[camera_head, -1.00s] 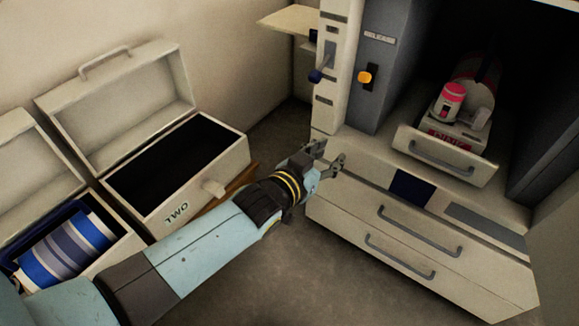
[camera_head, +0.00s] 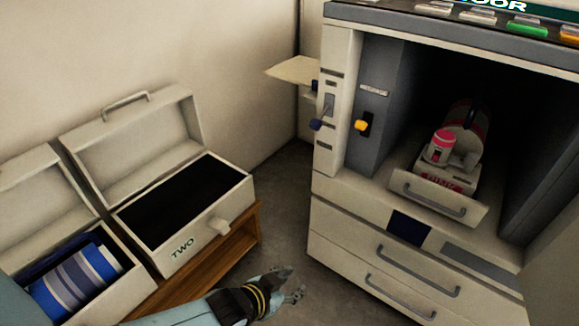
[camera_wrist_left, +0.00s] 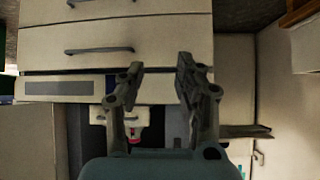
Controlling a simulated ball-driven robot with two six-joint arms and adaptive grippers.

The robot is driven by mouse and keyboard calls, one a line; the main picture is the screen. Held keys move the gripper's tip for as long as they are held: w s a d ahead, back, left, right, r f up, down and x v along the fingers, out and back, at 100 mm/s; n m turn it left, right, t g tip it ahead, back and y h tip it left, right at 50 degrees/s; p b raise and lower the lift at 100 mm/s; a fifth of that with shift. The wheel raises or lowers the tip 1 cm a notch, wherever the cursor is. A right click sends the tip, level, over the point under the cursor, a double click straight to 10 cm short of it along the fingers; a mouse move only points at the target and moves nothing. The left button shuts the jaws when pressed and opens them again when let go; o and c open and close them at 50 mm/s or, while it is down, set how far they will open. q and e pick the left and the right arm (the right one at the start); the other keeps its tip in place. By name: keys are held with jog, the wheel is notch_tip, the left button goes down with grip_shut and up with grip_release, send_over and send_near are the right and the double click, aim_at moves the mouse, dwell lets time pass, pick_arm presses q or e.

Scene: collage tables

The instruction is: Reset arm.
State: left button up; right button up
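My left gripper (camera_head: 292,287) is low in the head view, in front of the cabinet's lower drawers, with my pale blue arm coming in from the bottom left. In the left wrist view its two fingers (camera_wrist_left: 160,88) stand apart with nothing between them, so it is open and empty. The wrist view appears upside down and shows the cabinet drawers (camera_wrist_left: 170,46) beyond the fingers. My right gripper is in neither view.
The cabinet (camera_head: 335,215) has a pulled-out tray (camera_head: 408,187) holding a white and pink device (camera_head: 462,150). An open empty-looking box marked TWO (camera_head: 235,190) stands on a wooden stand (camera_head: 225,262). A box at the left holds a blue striped cylinder (camera_head: 78,285). Grey floor (camera_head: 285,215) lies between.

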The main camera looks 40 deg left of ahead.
pick_arm(q)
jog(key=shift+s+f, duration=0.55)
jog(key=shift+s, duration=0.2)
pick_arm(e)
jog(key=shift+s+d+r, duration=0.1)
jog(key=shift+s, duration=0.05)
